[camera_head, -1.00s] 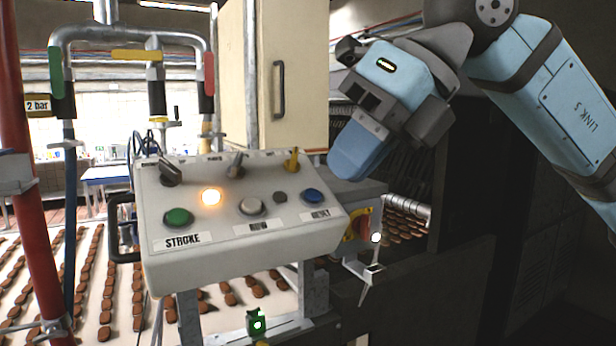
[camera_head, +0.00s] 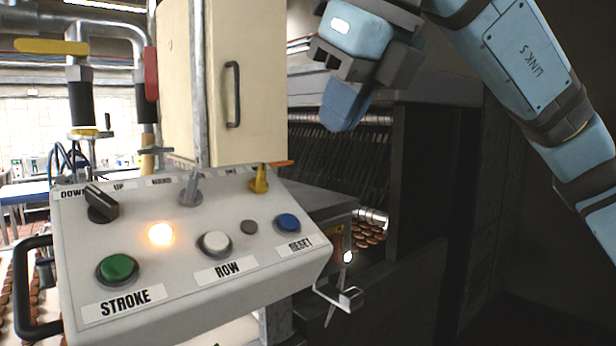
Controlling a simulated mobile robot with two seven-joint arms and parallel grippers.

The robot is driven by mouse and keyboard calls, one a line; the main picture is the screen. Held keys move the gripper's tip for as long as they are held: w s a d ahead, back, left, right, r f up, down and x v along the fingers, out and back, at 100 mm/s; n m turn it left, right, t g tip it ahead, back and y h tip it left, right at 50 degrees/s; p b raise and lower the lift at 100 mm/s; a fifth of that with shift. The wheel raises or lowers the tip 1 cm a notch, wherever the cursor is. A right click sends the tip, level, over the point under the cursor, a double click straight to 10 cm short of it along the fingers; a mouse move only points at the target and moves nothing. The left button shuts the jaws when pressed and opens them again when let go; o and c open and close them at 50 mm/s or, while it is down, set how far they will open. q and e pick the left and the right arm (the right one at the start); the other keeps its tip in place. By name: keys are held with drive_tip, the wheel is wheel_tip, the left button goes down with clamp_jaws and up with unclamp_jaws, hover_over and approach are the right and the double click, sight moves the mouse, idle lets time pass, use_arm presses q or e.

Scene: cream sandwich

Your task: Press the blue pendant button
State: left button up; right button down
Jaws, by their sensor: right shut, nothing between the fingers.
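The blue button (camera_head: 288,223) sits at the right end of the grey pendant box (camera_head: 140,270), just above the label RESET. It is in plain view and nothing touches it. My right gripper (camera_head: 341,108) is shut and empty, its blue fingers pointing down. In the picture it is above and to the right of the blue button, clearly apart from it. My left gripper is not in view.
The box also carries a green button (camera_head: 117,267), a white button (camera_head: 214,244), a lit lamp (camera_head: 160,233), a black switch (camera_head: 101,204) and a yellow switch (camera_head: 259,180). A cream cabinet (camera_head: 245,90) stands behind. Dark machinery fills the right.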

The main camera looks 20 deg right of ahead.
sight(291, 221)
drive_tip(key=p+x, duration=0.3)
drive_tip(key=x, duration=1)
drive_tip(key=shift+w+f, duration=0.15)
drive_tip(key=shift+f, duration=0.2)
